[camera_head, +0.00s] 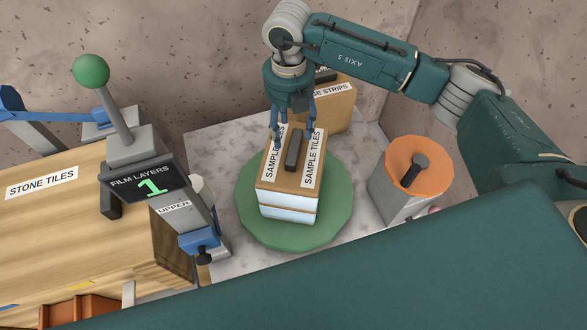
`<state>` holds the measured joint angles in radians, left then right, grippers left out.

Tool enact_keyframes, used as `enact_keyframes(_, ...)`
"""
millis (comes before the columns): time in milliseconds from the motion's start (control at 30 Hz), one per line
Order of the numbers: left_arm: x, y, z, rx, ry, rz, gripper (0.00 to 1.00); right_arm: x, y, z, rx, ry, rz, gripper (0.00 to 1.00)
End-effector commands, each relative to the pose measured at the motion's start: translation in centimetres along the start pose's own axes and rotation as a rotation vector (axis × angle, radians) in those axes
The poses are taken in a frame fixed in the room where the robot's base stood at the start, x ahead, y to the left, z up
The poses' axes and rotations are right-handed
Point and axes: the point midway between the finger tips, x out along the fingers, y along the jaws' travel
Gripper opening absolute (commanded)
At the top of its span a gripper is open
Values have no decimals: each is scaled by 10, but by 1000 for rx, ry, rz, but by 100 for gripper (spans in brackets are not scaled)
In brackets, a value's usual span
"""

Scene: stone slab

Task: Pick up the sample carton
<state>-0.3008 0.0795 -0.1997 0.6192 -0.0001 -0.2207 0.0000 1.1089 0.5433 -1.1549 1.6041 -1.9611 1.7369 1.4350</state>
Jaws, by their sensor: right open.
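The sample carton (291,208) is a tan box with a white lower front. Its top bears two white "SAMPLE TILES" labels and a dark raised bar (293,150) between them. It stands on a round green disc (322,232). My right gripper (294,136) points down from above over the carton's top. Its blue fingers are open, one on each side of the dark bar. I cannot tell whether the fingertips touch the carton. My left gripper is not in view.
A second tan carton (338,116), labelled partly "STRIPS", stands behind. To the right is a grey post with an orange top (417,163) and black knob. On the left are a "FILM LAYERS 1" device (143,180), a green-ball lever (91,72) and a "STONE TILES" box (60,205).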

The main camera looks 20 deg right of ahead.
Motion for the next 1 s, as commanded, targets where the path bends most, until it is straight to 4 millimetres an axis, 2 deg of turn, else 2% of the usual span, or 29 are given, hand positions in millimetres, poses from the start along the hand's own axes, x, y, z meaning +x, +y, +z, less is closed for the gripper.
enact_keyframes(100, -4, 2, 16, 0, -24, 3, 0, 9, 0, 0, 0, 0, 1, 57)
enact_keyframes(200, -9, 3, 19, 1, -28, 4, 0, 15, -1, -2, 0, 1, 0, 57)
enact_keyframes(367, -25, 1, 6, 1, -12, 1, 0, 37, -5, -6, 0, 3, -2, 57)
enact_keyframes(533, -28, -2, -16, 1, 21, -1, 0, 59, -4, -5, 0, 0, 0, 57)
enact_keyframes(800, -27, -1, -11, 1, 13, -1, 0, 63, -4, -5, -1, -2, 2, 57)
enact_keyframes(1000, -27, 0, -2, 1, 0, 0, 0, 63, -4, -5, -1, -2, 2, 17)
